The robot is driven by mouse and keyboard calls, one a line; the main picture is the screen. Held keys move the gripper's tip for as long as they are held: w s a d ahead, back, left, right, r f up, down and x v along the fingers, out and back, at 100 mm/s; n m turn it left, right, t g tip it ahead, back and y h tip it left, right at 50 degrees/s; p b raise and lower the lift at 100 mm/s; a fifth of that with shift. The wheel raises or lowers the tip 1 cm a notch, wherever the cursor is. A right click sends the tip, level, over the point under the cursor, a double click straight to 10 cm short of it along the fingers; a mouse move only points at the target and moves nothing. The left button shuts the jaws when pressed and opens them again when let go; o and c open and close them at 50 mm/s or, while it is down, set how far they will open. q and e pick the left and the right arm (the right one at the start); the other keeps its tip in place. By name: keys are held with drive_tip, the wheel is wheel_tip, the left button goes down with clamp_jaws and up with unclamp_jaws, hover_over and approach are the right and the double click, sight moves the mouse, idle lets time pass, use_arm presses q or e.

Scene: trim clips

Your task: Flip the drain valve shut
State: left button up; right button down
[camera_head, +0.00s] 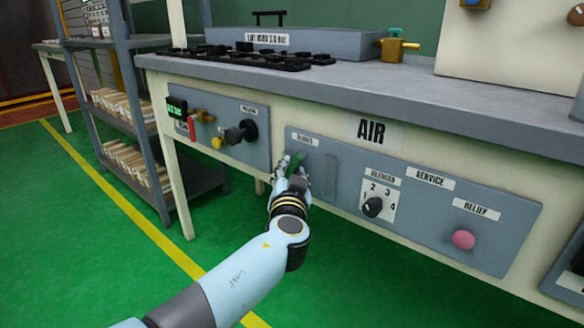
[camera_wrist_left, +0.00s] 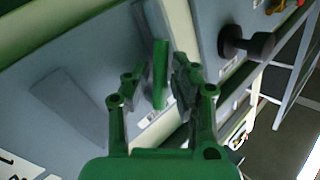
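A green lever (camera_head: 297,162) is on the grey AIR panel (camera_head: 330,185), below a small label too blurred to read. No label that I can read says drain. My left gripper (camera_head: 290,179) is at this lever. In the left wrist view my left gripper (camera_wrist_left: 158,82) is open, with one finger on each side of the upright green lever (camera_wrist_left: 160,74). Gaps show between the lever and both fingers. A red-handled brass valve (camera_head: 192,127) is on the panel further left. My right gripper is out of view.
A black knob (camera_head: 241,132) is left of my gripper; it also shows in the left wrist view (camera_wrist_left: 246,43). A numbered dial (camera_head: 373,206) and a pink RELIEF button (camera_head: 463,240) are to the right. The bench top (camera_head: 400,85) overhangs the panels. A shelf rack (camera_head: 125,90) stands left.

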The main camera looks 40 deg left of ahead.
use_arm(q)
clamp_jaws()
drive_tip(key=shift+r, duration=0.1)
